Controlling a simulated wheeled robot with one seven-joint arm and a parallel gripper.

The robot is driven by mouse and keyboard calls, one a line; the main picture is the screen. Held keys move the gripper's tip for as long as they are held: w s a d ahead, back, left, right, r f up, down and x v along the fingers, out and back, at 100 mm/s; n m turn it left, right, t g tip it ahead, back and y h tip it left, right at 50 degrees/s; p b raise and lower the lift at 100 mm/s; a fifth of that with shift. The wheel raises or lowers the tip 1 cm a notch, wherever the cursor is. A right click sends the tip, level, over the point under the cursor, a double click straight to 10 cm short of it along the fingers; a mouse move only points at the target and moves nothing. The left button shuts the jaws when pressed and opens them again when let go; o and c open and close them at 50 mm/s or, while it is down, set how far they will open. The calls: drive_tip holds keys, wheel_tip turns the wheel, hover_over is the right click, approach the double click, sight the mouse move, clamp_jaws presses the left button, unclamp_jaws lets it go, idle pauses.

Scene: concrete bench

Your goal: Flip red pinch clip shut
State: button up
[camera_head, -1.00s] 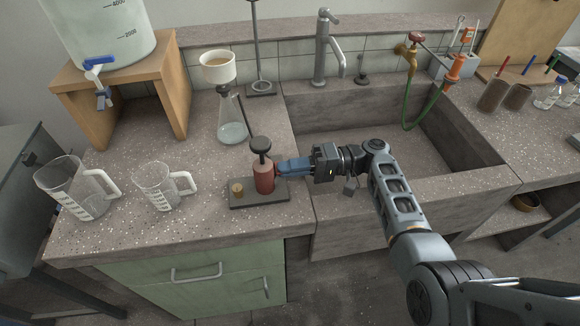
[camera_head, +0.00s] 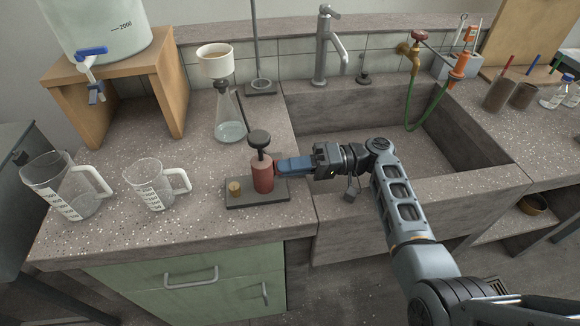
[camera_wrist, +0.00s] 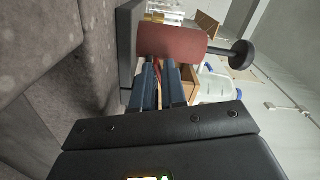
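A red cylinder (camera_head: 263,177) with a black knob on top stands upright on a dark flat base (camera_head: 243,200). It also shows in the wrist view (camera_wrist: 172,42), lying sideways in that picture. My gripper (camera_head: 278,166) reaches in from the right, its blue fingertips at or very near the cylinder's right side. A small reddish piece, perhaps the pinch clip, shows by the fingertips; its shape and position are mostly hidden. In the wrist view the two fingers (camera_wrist: 160,72) stand slightly apart, with a reddish sliver between them. I cannot tell whether they grip it.
A small brass piece (camera_head: 235,188) sits left of the cylinder on the base. Two measuring jugs (camera_head: 152,188) stand further left. A flask with a funnel (camera_head: 229,125) stands behind. The sink (camera_head: 350,115) opens to the right, with my arm over its front edge.

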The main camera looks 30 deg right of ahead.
drive_tip(key=o, duration=0.3)
drive_tip(key=shift+o, duration=0.2)
drive_tip(key=b+v, duration=0.1)
drive_tip(key=v, duration=0.6)
drive_tip(key=shift+s+d+b, duration=0.15)
drive_tip(key=shift+d+b, duration=0.2)
drive_tip(key=shift+r, duration=0.1)
